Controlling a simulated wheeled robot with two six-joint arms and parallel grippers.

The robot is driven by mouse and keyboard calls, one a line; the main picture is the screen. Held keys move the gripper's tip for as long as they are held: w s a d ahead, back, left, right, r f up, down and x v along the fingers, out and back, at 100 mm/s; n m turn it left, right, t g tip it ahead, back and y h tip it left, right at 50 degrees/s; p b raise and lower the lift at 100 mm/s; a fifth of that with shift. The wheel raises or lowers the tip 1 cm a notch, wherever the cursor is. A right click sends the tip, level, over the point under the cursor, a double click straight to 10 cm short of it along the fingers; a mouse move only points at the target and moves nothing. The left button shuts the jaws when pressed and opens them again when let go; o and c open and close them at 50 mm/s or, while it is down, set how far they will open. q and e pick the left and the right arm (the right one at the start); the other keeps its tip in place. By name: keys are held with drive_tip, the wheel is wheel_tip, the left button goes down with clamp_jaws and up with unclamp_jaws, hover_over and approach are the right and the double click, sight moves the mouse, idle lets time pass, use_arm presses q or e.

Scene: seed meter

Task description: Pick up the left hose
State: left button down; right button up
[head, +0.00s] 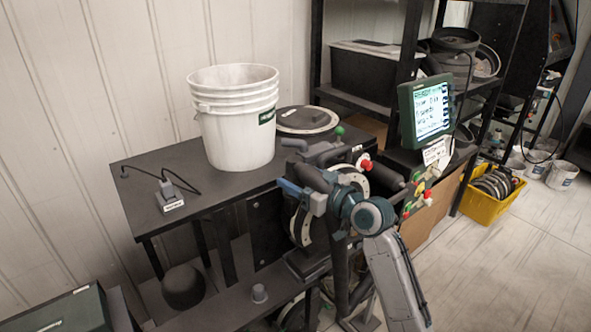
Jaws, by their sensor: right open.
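The seed meter (299,222), with a pale ring on its round face, stands at the right end of the dark bench. A short dark hose end (294,144) shows at its upper left, and another dark hose (338,154) lies to the right of it. I cannot tell for sure which is the left hose. My right gripper (297,194) is open in front of the meter, pointing left, below the hose ends and apart from them. My right arm hides part of the meter. My left gripper is not in view.
A green-framed monitor (428,110) stands right of the meter. A yellow crate (486,202) is on the floor.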

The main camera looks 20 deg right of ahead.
drive_tip(key=shift+x, duration=0.75)
drive_tip(key=shift+s, duration=0.1)
drive_tip(key=shift+c, duration=1)
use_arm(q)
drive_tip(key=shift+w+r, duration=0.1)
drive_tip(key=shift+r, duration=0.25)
use_arm(e)
drive_tip(key=c, duration=0.6)
